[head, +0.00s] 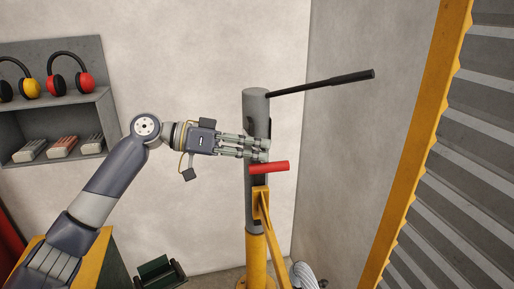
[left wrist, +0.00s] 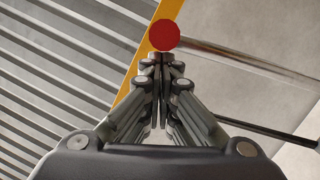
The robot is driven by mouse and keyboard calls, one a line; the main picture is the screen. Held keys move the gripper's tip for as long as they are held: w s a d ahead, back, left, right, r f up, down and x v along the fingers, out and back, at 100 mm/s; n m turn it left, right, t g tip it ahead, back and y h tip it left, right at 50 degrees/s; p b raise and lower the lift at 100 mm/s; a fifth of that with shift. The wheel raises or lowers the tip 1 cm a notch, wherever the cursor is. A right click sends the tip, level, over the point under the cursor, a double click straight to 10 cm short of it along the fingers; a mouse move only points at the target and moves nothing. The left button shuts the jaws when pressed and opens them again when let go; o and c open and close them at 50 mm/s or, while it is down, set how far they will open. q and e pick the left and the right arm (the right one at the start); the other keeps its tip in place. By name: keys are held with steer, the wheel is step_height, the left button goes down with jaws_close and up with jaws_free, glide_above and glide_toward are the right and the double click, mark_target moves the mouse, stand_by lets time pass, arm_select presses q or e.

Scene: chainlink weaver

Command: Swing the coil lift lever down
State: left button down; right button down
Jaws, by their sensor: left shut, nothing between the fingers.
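A grey upright post (head: 256,108) stands on a yellow base near the wall corner. A long lever with a black grip (head: 350,78) slopes up to the right from near its top. A short red handle (head: 270,168) sticks out to the right lower on the post. My left gripper (head: 266,149) is shut and empty, in front of the post, just above the red handle and below the long lever. In the left wrist view the red round end (left wrist: 164,35) shows just beyond the closed fingertips (left wrist: 162,60); contact cannot be told. My right gripper is out of view.
A yellow frame (head: 420,130) with corrugated metal (head: 485,120) stands at the right. A shelf (head: 58,92) with ear defenders (head: 70,72) hangs at the left. A dark green item (head: 158,272) lies low. A yellow brace (head: 266,215) is below the red handle.

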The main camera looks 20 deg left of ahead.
arm_select(q)
step_height(320, 180, down, 16)
steer(key=s+d+m+t+y+b, duration=0.1)
steer(key=s+m+b, duration=0.1)
steer(key=b, duration=1.2)
steer(key=shift+f+m+b, duration=0.15)
steer(key=shift+m+b, duration=0.2)
steer(key=shift+m, duration=0.45)
steer(key=shift+d, duration=0.1)
